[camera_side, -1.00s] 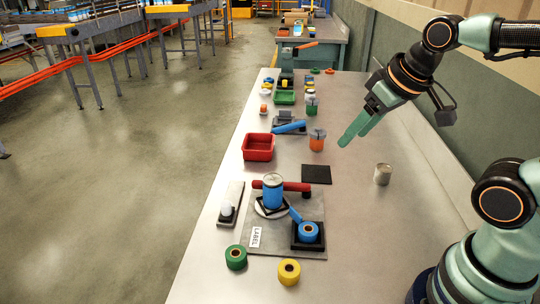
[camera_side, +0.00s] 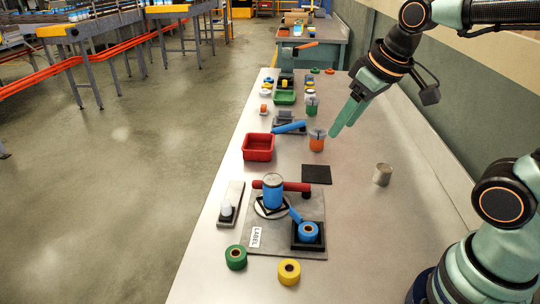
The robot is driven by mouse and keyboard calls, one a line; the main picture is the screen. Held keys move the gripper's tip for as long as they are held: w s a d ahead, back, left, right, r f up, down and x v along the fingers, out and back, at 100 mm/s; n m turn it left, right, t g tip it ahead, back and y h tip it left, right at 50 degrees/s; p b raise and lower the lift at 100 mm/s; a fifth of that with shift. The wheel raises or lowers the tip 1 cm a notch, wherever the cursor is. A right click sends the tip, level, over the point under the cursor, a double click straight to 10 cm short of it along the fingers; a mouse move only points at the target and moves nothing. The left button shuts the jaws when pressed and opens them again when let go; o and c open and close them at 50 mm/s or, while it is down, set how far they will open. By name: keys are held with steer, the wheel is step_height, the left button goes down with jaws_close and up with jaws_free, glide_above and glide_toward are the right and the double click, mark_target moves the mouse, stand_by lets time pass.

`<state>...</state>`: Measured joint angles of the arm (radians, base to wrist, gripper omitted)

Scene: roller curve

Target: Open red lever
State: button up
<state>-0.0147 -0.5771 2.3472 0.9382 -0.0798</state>
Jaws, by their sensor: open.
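The red lever (camera_side: 297,187) is a red bar lying across the far part of a grey plate (camera_side: 272,236), with a dark pivot at its right end. A blue can (camera_side: 272,191) stands upright on a round plate in front of the lever and hides part of it. My gripper (camera_side: 341,126) is in the air above the table, beyond and to the right of the lever, with its green fingers pointing down and left. It is open, holds nothing visible, and is apart from the lever.
Green (camera_side: 236,257) and yellow (camera_side: 289,271) rolls lie in front. A red bin (camera_side: 258,147), orange cup (camera_side: 317,140), black pad (camera_side: 316,174) and silver can (camera_side: 382,174) stand around. The table's right side is mostly clear.

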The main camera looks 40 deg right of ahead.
steer(key=w+a+n+g, duration=0.2)
steer(key=w+n, duration=0.2)
steer(key=w, duration=0.6)
steer(key=n+g, duration=0.3)
steer(key=n, duration=0.1)
glide_above(260, 181)
step_height(260, 181, down, 11)
step_height(260, 181, down, 12)
steer(key=shift+f, duration=0.1)
jaws_close()
stand_by(0.6)
